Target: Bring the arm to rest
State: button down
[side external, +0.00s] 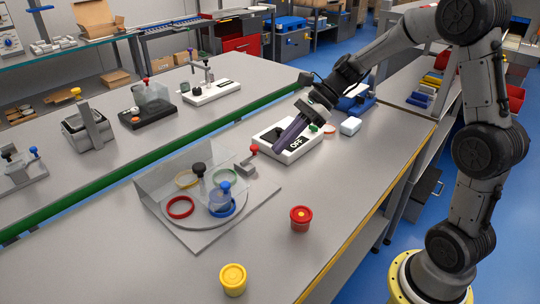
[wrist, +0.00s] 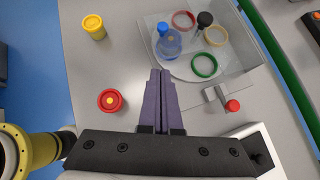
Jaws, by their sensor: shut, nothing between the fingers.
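In the wrist view the closed fingers (wrist: 160,73) lie together. A grey plate (side external: 250,218) with an angled back carries a round disc with red (side external: 180,207), yellow and green rings. A clear tub with a blue knob (side external: 225,187) stands at the blue ring, beside a black-knobbed post (side external: 198,168). A red-lidded tub (side external: 300,218) and a yellow-lidded tub (side external: 233,280) stand apart on the table.
A small red-knobbed lever (side external: 254,149) stands between the plate and the white box. A second bench with several fixtures lies beyond the green edge. The front table is clear around the tubs.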

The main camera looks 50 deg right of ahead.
jog(key=s+a+r+n+h, duration=0.1)
jog(key=s+a+r+n, duration=0.3)
jog(key=s, duration=0.2)
jog(key=s+a+r+n+h, duration=0.25)
jog(key=s+r+n, duration=0.2)
jog(key=s, duration=0.25)
jog(key=s+d+f+n+t+h, duration=0.1)
jog(key=s+d+f+n+h, duration=0.1)
jog(key=s+n, duration=0.3)
jog(key=s+d+f+n+t+h, duration=0.1)
jog(key=s+d+f+n+h, duration=0.1)
jog(key=s+d+n, duration=0.3)
jog(key=n+h, duration=0.1)
jog(key=n, duration=0.3)
jog(key=shift+s+f, duration=0.2)
jog(key=shift+s, duration=0.2)
